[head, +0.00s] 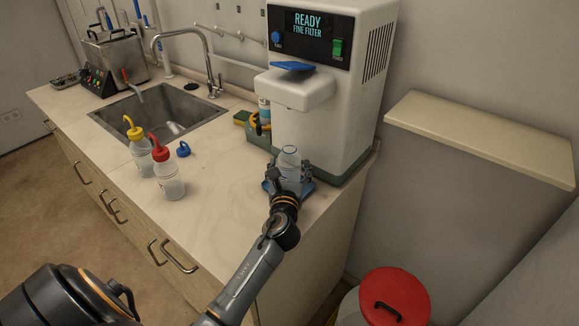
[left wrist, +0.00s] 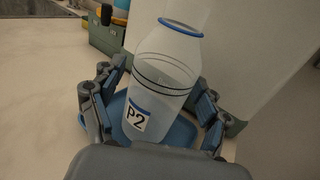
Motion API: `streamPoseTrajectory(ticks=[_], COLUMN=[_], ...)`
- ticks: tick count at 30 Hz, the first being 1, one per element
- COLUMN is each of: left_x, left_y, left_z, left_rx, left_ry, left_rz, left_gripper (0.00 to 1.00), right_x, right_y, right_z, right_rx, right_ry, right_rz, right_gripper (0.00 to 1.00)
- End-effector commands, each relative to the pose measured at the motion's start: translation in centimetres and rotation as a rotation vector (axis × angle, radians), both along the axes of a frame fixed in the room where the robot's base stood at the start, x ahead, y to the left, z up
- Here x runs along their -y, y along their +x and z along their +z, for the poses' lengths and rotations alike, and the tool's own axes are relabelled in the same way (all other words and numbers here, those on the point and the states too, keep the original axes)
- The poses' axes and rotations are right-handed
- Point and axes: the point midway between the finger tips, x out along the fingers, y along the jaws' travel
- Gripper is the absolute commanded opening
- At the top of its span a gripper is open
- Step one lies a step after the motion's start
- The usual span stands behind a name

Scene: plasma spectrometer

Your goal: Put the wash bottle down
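A clear wash bottle (left wrist: 163,75) with a blue rim and a "P2" label has no cap on its mouth. It stands at the blue tray (head: 308,187) under the dispenser of the white machine; the head view also shows the bottle (head: 289,165). My left gripper (head: 287,178) is around the bottle. In the left wrist view the fingers of my left gripper (left wrist: 162,104) are spread on both sides of it, with gaps showing beside the bottle. The bottle's base is partly hidden by my gripper. My right gripper is not in view.
Wash bottles with a yellow top (head: 139,145) and a red top (head: 168,172) stand left on the counter, near a loose blue cap (head: 183,149). The white machine (head: 325,90) reads "READY FINE FILTER". A sink (head: 110,112) lies behind. The front counter is clear.

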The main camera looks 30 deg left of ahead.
Motion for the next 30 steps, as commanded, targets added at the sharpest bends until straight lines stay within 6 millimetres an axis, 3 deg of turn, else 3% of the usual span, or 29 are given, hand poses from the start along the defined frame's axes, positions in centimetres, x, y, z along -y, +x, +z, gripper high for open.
streamPoseTrajectory(ticks=[11,24,30], left_x=[0.1,4.4,5.6], left_y=[-0.2,-7.7,-10.0], left_z=[0.4,0.2,0.2], left_rx=[0.000,-0.001,-0.001], left_ry=[0.001,-0.002,0.000], left_rz=[0.000,-0.001,0.000], left_gripper=[0.78,0.78,0.78], right_x=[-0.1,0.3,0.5], right_y=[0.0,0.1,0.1], right_z=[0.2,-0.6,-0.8], right_rx=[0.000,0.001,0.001], right_ry=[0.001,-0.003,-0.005], right_rz=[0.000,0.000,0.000], right_gripper=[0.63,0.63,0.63])
